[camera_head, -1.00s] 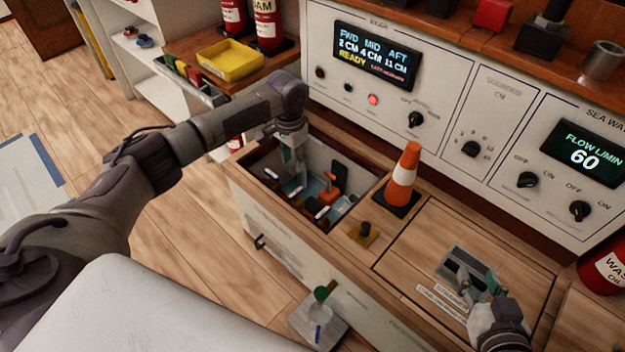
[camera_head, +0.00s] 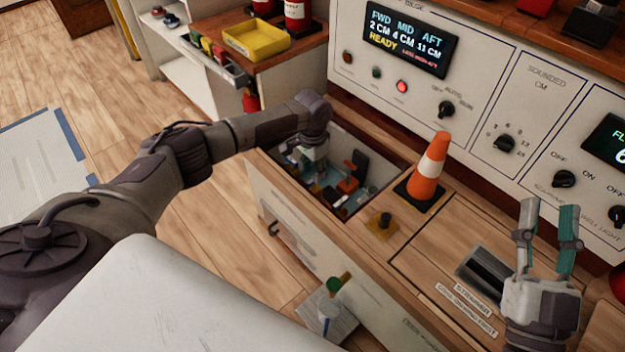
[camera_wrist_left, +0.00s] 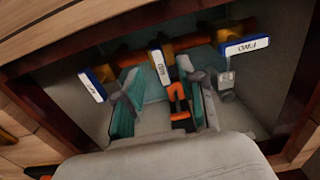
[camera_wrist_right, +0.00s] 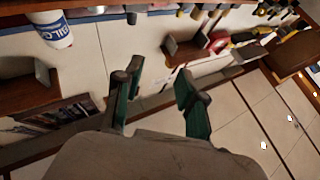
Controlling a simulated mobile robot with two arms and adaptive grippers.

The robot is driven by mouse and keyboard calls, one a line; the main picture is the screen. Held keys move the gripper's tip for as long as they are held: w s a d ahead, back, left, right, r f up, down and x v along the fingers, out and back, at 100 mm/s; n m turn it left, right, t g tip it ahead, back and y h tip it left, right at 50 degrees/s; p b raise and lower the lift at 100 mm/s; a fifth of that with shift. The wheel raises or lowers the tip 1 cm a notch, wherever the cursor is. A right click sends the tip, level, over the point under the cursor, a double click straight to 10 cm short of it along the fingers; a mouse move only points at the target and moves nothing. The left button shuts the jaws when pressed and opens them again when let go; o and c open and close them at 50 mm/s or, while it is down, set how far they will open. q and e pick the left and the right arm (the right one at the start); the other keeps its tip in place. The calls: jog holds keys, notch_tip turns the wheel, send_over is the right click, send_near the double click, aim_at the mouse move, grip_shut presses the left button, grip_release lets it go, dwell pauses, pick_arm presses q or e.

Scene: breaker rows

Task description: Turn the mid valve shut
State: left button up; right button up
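The mid valve's white, blue-edged lever or tag (camera_wrist_left: 158,66) reads MID in the left wrist view, in front of a yellow fitting on an orange pipe. Similar labelled pieces sit either side: one marked FWD (camera_wrist_left: 243,46) at right, another (camera_wrist_left: 92,84) at left. My left gripper (camera_head: 316,168) reaches down into the open floor bay. Its teal fingers (camera_wrist_left: 165,92) are apart, with the MID piece between or just beyond them; contact cannot be told. My right gripper (camera_head: 548,215) is open and empty above the deck; its spread fingers show in the right wrist view (camera_wrist_right: 158,88).
An orange-and-black object (camera_wrist_left: 178,100) stands near the left fingers. The bay's wooden rim (camera_head: 270,165) surrounds the arm. A traffic cone (camera_head: 428,172) and a dark knob on a brass base (camera_head: 382,224) stand beside the bay. The control panel (camera_head: 480,110) rises behind.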

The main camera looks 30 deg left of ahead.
aim_at(312, 180)
pick_arm(q)
notch_tip(312, 180, down, 3)
jog(key=shift+f+b, duration=0.1)
jog(key=shift+b, duration=0.4)
jog(key=shift+f, duration=0.15)
pick_arm(e)
jog(key=s+r+t+y, duration=0.1)
jog(key=s+r+t, duration=0.3)
jog(key=shift+d+r+y, duration=0.25)
jog(key=shift+r+y, duration=0.05)
jog(key=shift+r, duration=0.05)
jog(key=shift+s, duration=0.1)
pick_arm(q)
grip_shut()
